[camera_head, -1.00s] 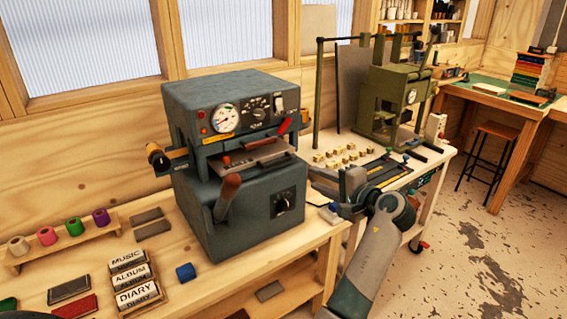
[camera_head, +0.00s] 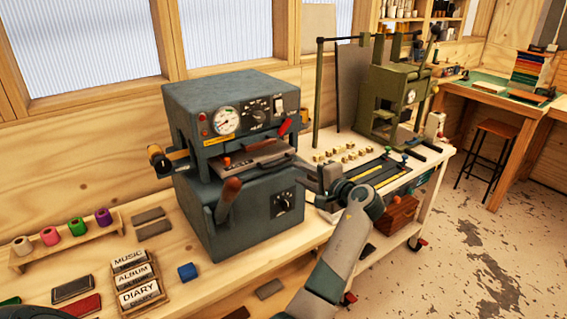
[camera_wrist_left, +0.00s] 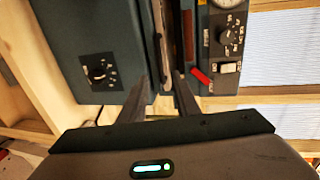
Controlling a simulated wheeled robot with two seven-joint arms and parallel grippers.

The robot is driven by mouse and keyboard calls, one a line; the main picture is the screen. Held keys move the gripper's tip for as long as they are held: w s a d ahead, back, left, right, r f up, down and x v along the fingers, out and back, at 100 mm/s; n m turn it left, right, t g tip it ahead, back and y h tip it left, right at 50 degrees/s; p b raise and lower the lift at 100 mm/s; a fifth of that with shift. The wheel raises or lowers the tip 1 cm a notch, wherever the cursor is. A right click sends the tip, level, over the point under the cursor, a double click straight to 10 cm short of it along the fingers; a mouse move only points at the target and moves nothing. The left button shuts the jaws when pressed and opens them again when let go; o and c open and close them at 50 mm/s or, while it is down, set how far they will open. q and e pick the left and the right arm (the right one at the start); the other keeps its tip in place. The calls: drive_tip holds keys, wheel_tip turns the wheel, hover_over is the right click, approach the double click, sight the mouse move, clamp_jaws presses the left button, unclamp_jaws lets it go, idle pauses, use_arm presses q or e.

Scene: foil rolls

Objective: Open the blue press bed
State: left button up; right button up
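The blue-grey press (camera_head: 245,215) stands on the wooden bench, with a gauge and knob on its upper front. Its bed, a flat metal plate (camera_head: 252,156), sits in the slot between the upper and lower housing. A wooden-handled lever (camera_head: 228,190) slants up at its front. My left gripper (camera_head: 306,173) is at the press's right front corner, level with the slot. In the left wrist view, the fingers of the left gripper (camera_wrist_left: 163,85) are apart, pointing at the slot edge (camera_wrist_left: 166,45). Contact cannot be told. My right gripper is not in view.
A green press (camera_head: 390,105) stands on a white cart at the right, with small brass blocks (camera_head: 345,152) before it. Foil rolls (camera_head: 63,235) on a rack, label blocks (camera_head: 135,280) and a blue block (camera_head: 187,271) lie at the left.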

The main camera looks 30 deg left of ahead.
sight(280, 164)
use_arm(q)
drive_tip(key=p+x, duration=0.2)
drive_tip(key=x, duration=0.6)
drive_tip(key=shift+w+a+r, duration=0.1)
drive_tip(key=shift+a, duration=0.2)
drive_tip(key=shift+p+x, duration=0.35)
drive_tip(key=shift+x, duration=0.45)
drive_tip(key=shift+d, duration=0.1)
clamp_jaws()
